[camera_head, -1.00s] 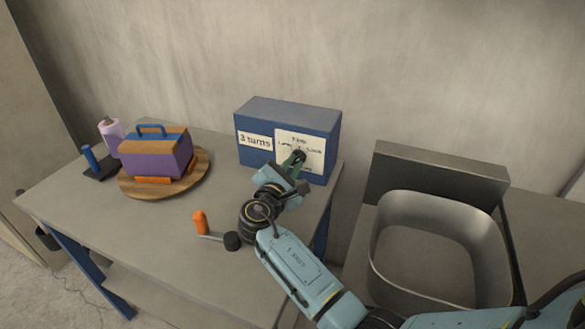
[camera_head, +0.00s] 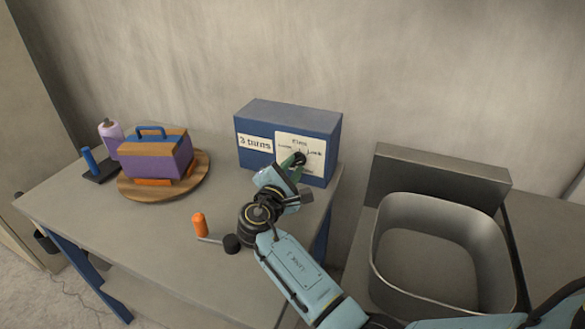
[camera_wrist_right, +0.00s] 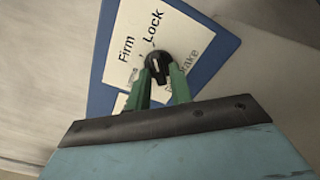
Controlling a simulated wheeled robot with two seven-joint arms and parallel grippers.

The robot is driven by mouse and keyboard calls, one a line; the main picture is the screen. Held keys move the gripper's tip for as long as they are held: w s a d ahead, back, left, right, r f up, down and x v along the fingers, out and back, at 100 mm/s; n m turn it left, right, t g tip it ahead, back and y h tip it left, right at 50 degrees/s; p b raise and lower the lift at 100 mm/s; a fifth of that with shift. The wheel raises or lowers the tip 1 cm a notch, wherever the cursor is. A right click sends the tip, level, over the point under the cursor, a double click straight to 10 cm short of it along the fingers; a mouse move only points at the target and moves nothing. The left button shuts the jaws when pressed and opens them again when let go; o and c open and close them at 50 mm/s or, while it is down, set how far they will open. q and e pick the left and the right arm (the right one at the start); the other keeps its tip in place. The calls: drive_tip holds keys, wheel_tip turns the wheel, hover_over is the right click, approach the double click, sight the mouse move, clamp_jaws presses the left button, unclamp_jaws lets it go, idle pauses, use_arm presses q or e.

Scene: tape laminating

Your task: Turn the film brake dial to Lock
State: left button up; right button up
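The film brake dial (camera_wrist_right: 158,66) is a round black knob with a pale mark, on a white label (camera_wrist_right: 190,45) on the blue box (camera_head: 262,115). In the right wrist view, "Firm" and "Lock" are printed around it. The mark points roughly up in that view, towards the Lock side; its exact setting is hard to tell. My right gripper (camera_wrist_right: 160,74) has its green fingertips on either side of the dial, apparently shut on it. In the head view, the gripper (camera_head: 296,162) partly covers the label. My left gripper is not in view.
A purple and wooden block with a blue handle (camera_head: 155,155) sits on a round wooden board (camera_head: 190,187) at left. A spool (camera_head: 111,132), a blue post (camera_head: 90,160) and an orange-handled crank (camera_head: 200,224) are on the table. A grey bin (camera_head: 440,250) stands at right.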

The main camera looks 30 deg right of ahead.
drive_tip(key=shift+o, duration=0.9)
drive_tip(key=shift+s+a, duration=0.1)
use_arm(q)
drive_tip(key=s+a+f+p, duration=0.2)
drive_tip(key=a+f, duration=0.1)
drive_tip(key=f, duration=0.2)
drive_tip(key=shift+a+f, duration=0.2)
use_arm(e)
drive_tip(key=v, duration=1.3)
use_arm(q)
drive_tip(key=shift+p, duration=0.3)
use_arm(e)
drive_tip(key=shift+r, duration=0.1)
